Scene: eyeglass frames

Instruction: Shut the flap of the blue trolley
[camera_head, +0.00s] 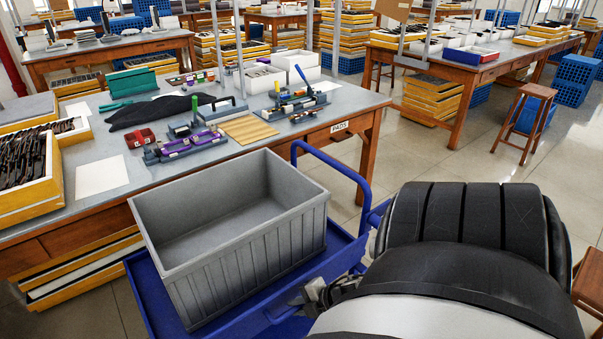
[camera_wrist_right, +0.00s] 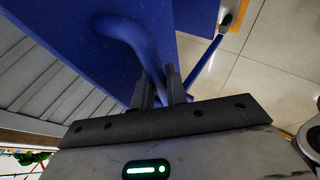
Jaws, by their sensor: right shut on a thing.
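The blue trolley (camera_head: 150,308) stands in front of the workbench with a grey bin (camera_head: 290,245) on its deck. In the right wrist view, a curved blue bar (camera_wrist_right: 128,35) stands out from a flat blue panel (camera_wrist_right: 70,25) of the trolley. Which part is the flap, and how far it is open, I cannot tell. My right gripper (camera_head: 312,296) is at the near right side of the trolley, partly hidden by my own arm. Its fingers (camera_wrist_right: 161,85) are shut on the lower end of the bar. My left gripper is not in view.
The trolley's blue push handle (camera_head: 345,168) rises at its right, near the workbench (camera_head: 365,125). The bench holds clamps, papers and trays of frames (camera_head: 30,170). A wooden stool (camera_head: 530,105) stands farther right. Tiled floor (camera_head: 420,150) is clear between the benches.

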